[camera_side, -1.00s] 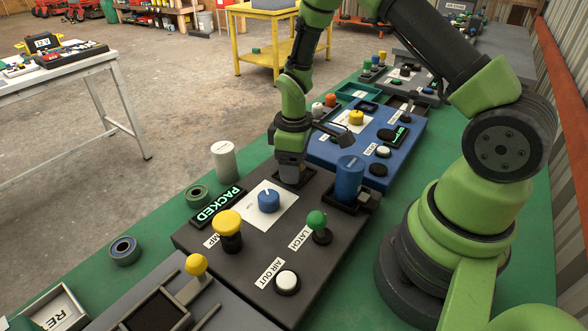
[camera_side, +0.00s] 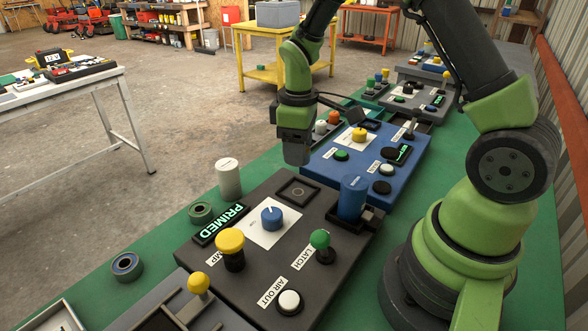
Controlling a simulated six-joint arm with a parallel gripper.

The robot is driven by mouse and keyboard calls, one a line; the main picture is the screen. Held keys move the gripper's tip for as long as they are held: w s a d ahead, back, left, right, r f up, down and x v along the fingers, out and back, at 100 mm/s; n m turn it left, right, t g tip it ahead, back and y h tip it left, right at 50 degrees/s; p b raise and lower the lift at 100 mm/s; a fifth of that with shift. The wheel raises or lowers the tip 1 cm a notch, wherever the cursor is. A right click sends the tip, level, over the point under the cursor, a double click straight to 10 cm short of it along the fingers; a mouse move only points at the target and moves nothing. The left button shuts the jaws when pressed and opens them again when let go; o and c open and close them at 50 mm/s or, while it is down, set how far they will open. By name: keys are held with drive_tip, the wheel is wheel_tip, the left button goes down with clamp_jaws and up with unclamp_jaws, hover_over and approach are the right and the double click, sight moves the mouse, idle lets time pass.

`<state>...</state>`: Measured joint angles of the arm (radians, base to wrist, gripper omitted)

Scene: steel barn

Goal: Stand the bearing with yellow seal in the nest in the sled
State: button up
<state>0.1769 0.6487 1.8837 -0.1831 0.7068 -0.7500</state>
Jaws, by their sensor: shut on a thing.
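My gripper (camera_side: 296,162) points down above the table, just beyond the far corner of the dark grey console. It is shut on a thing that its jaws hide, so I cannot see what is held. No bearing with a yellow seal shows elsewhere. A square seat with a round recess (camera_side: 298,192) on the dark console is empty. A grey fixture (camera_side: 226,317) with rails, a dark recess and a yellow knob (camera_side: 199,283) is cut off at the bottom left. I cannot tell whether it is the sled, and no nest shows clearly in it.
A blue-ringed bearing (camera_side: 127,266) and a green-ringed one (camera_side: 201,212) lie on the green table. A white cylinder (camera_side: 229,178) stands behind the dark console (camera_side: 213,275), whose sign reads PRIMED. A blue cylinder (camera_side: 352,197) and tall knobs rise from it. A blue console (camera_side: 330,173) lies beyond.

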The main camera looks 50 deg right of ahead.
drive_tip(key=shift+r, duration=0.95)
drive_tip(key=shift+w+a, duration=0.15)
drive_tip(key=shift+a, duration=0.15)
drive_tip(key=w+a+n, duration=0.4)
drive_tip(key=a+n, duration=0.3)
drive_tip(key=a, duration=0.5)
drive_tip(key=r+n, duration=0.2)
drive_tip(key=n, duration=0.9)
hover_over(146, 328)
drive_tip(key=s, duration=0.2)
wheel_tip(146, 328, down, 5)
drive_tip(key=shift+s+f, duration=0.1)
drive_tip(key=shift+f, duration=2.4)
drive_tip(key=shift+f, duration=0.1)
